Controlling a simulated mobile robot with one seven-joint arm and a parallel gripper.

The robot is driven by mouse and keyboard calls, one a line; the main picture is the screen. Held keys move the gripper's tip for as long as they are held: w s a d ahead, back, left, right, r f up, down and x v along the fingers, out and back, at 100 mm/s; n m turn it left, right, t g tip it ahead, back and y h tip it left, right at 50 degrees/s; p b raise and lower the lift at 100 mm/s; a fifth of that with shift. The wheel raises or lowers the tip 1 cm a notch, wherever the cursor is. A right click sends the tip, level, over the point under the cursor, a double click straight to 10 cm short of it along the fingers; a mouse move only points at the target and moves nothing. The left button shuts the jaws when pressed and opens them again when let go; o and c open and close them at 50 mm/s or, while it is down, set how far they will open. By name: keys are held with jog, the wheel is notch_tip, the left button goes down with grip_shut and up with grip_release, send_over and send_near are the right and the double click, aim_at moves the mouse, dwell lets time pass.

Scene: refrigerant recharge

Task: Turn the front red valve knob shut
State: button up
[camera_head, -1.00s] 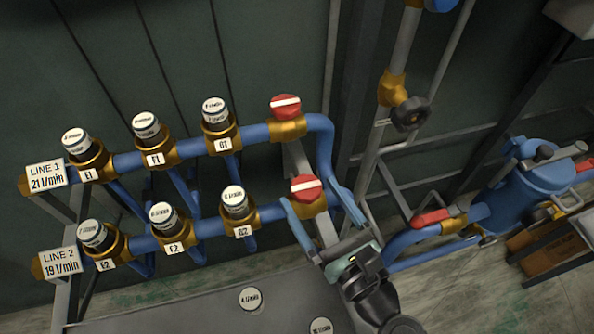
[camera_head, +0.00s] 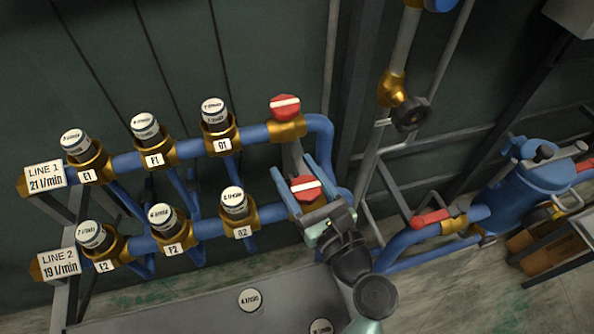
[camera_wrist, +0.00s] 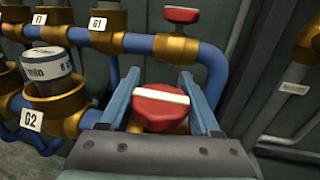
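The front red valve knob (camera_head: 305,188) sits on a brass fitting at the right end of the lower pipe, LINE 2. It is round with a white bar across its top. My gripper (camera_head: 297,177) is open, with one blue finger on each side of this knob. In the wrist view the front knob (camera_wrist: 160,107) lies between the two fingers (camera_wrist: 162,88), with its white bar running roughly from finger to finger. Small gaps seem to show beside it; contact cannot be told. The rear red knob (camera_head: 285,107) on LINE 1 stands behind, and also shows in the wrist view (camera_wrist: 181,15).
Capped cartridges G2 (camera_head: 234,203) and G1 (camera_head: 216,112) stand left of the knobs on the blue pipes. A grey table (camera_head: 200,303) with loose round caps lies in front. A red lever (camera_head: 431,217) and blue tank (camera_head: 530,185) are at the right.

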jog(key=c, duration=0.6)
jog(key=shift+o, duration=0.2)
